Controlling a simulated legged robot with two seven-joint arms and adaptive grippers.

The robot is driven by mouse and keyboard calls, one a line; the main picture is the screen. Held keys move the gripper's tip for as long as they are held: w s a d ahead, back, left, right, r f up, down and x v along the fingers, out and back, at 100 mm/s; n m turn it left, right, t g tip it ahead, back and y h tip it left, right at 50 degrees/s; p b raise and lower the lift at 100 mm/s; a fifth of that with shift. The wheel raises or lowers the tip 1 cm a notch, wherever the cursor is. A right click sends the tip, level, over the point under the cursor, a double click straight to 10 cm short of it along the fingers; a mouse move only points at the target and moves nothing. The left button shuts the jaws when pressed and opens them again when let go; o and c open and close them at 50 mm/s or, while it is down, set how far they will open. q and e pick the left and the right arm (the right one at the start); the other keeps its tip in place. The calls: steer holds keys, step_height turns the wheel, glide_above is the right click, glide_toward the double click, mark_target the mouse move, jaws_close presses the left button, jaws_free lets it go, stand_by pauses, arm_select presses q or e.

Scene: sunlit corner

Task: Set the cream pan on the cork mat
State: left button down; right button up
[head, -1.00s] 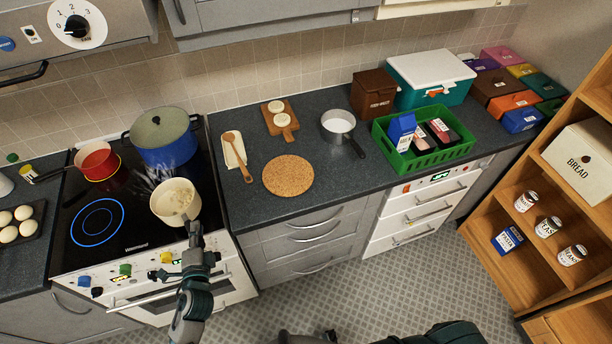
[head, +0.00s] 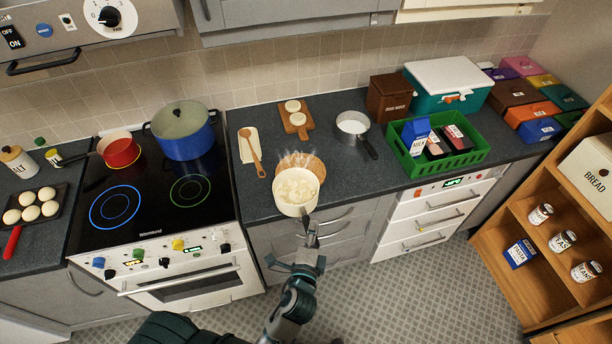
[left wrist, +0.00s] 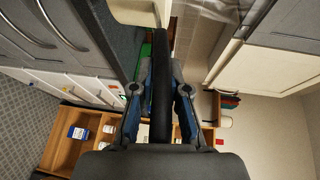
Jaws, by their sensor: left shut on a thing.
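The cream pan (head: 294,188), with pale steaming contents, is in the head view at the counter's front edge. It overlaps the near part of the round cork mat (head: 315,165), whose far rim shows behind it. The pan looks held above the counter; I cannot tell its exact height. My left gripper (head: 309,232) is shut on the pan's dark handle, on the near side of the pan. The left wrist view shows the black handle (left wrist: 161,85) between the two fingers (left wrist: 160,100). My right gripper is not in view.
A wooden spoon (head: 252,150) on a rest lies left of the mat. The hob (head: 150,205) has glowing blue and green rings.

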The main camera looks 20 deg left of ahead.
arm_select(q)
steer(key=w+a+p, duration=0.1)
steer(key=w, duration=0.4)
steer(key=p, duration=0.1)
glide_above(316, 192)
steer(key=s, duration=0.2)
steer(key=shift+w+d+f, duration=0.15)
steer(key=shift+d+f, duration=0.15)
steer(key=shift+f, duration=0.3)
steer(key=shift+w+f, duration=0.1)
steer(key=shift+w, duration=0.05)
steer(key=shift+f, duration=1.7)
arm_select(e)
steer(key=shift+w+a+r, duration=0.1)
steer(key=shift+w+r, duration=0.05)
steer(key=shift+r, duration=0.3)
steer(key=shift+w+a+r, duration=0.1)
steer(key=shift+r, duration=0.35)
arm_select(q)
steer(key=c, duration=1.2)
jaws_free()
steer(key=shift+f, duration=0.15)
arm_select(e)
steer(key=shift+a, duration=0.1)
arm_select(q)
steer(key=shift+s, duration=0.2)
